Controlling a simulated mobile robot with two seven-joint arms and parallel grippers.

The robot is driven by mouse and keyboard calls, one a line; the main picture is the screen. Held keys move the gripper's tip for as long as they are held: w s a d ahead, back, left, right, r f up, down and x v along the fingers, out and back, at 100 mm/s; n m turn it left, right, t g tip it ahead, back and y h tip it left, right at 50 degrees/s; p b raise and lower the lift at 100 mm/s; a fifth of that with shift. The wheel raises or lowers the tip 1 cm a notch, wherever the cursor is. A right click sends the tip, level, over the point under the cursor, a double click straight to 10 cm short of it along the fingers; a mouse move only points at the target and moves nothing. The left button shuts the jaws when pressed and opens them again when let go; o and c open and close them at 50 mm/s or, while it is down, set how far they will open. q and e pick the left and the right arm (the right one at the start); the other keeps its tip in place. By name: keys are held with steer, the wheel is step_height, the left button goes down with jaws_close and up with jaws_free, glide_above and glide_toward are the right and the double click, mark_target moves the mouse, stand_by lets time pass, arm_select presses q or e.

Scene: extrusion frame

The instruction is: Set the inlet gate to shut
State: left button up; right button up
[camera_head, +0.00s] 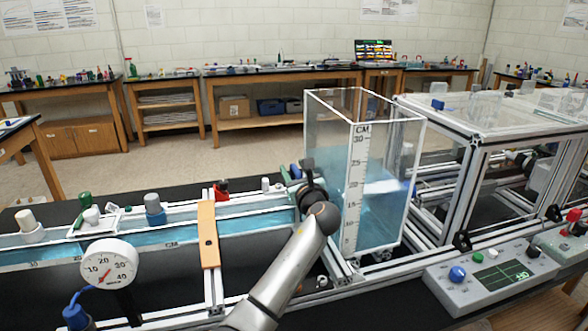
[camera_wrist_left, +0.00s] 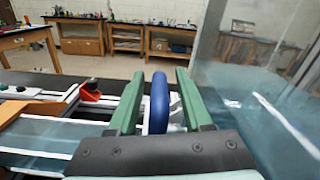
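A blue upright handle (camera_wrist_left: 159,105), which looks like the inlet gate's, stands between the green fingers of my left gripper (camera_wrist_left: 156,84) in the left wrist view. Gaps show on both sides of it, so the gripper looks open around it. The gate plate itself cannot be made out. My right gripper is out of view.
The clear tank (camera_head: 384,190) with a CM scale and blue water stands close right of my left gripper. A round dial gauge (camera_head: 108,266), an orange bar (camera_head: 208,234) and a red part (camera_head: 221,187) lie to the left. A control box (camera_head: 490,275) is at right.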

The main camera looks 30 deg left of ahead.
arm_select(q)
steer(key=v, duration=1.2)
steer(key=shift+s+d+b, duration=0.15)
steer(key=shift+b, duration=0.15)
